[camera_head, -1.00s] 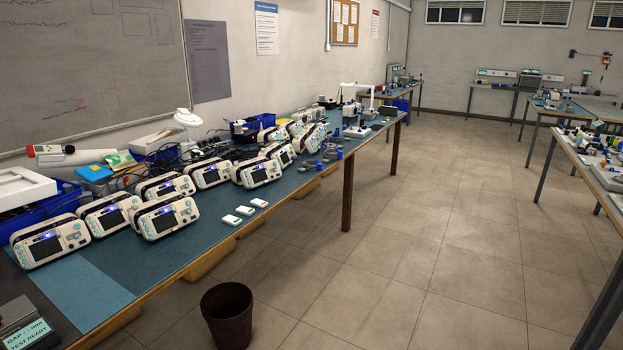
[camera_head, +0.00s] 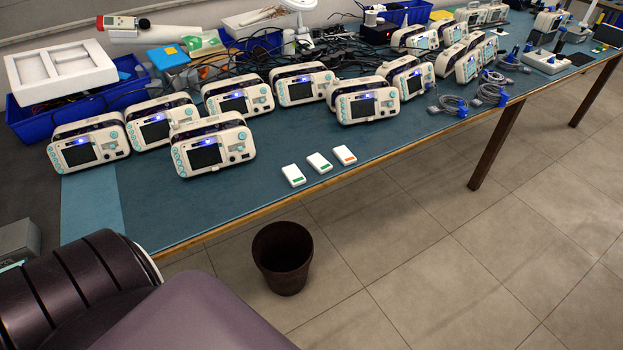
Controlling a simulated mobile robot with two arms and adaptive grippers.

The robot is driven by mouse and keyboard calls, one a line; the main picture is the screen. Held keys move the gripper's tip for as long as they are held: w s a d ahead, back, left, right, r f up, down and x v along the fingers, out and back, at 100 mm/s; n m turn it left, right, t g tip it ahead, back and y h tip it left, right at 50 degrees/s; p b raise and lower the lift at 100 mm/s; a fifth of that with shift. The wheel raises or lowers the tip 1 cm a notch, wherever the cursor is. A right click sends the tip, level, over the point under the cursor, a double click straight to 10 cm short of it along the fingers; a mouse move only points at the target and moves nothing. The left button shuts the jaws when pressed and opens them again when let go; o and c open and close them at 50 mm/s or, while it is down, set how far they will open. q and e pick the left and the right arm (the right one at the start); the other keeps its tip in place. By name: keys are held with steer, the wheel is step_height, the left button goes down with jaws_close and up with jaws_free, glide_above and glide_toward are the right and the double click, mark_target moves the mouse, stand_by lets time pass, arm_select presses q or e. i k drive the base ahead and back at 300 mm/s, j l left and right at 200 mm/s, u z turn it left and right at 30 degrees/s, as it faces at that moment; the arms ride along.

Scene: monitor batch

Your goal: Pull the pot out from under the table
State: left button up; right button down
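The pot (camera_head: 284,262) is a dark brown, open-topped round container. It stands upright on the tiled floor, beside the front edge of the long table (camera_head: 150,215). Its rim shows whole, and the table does not cover it in this view. My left arm fills the lower left corner, left of the pot and apart from it in the picture. My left gripper is outside the frame. My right arm and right gripper are not in view.
Several white monitors (camera_head: 205,150) stand on the blue table top, with three small white boxes (camera_head: 319,162) near its front edge. A table leg (camera_head: 497,145) stands right of the pot. The tiled floor (camera_head: 440,270) to the right is clear.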

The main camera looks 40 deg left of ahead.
mark_target(283, 252)
steer(key=i+l+u, duration=0.2)
steer(key=i, duration=0.35)
steer(key=i+l+u, duration=0.2)
steer(key=i, duration=0.3)
steer(key=i+l+u, duration=0.25)
steer(key=i, duration=0.25)
steer(key=l, duration=0.1)
